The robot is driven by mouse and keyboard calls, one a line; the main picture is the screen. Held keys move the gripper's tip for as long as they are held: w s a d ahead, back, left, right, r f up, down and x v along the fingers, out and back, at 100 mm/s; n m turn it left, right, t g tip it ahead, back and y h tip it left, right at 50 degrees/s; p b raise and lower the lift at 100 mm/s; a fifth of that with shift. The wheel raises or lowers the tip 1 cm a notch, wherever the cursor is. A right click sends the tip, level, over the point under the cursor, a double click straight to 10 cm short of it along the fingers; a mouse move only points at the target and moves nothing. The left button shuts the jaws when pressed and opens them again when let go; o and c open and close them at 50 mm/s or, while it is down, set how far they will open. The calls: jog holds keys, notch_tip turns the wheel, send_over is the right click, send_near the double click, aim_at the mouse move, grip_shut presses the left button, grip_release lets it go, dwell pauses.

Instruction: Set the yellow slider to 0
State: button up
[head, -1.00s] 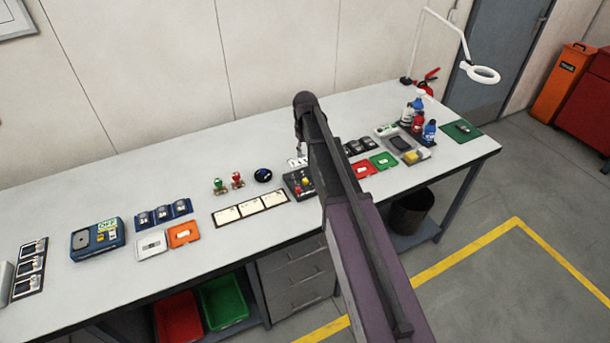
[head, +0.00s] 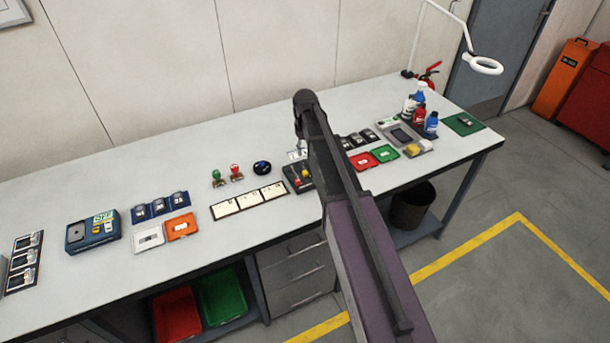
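My arm covers the right part of the box. A small grey part at the end of my arm shows just above and behind the box. My gripper's fingers are not clear there, so I cannot see whether they are open or touch anything.
White cards (head: 249,201) lie left of the box, with green and red stamps (head: 236,174) and a dark round item (head: 262,168) behind. A blue device (head: 93,233) stands farther left. Red (head: 363,161) and green trays (head: 384,154) and bottles (head: 431,124) are at right.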

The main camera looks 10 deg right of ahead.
aim_at(305, 172)
jog(key=shift+f+b, duration=5.1)
jog(key=shift+f, duration=0.3)
jog(key=shift+c, duration=0.2)
grip_shut()
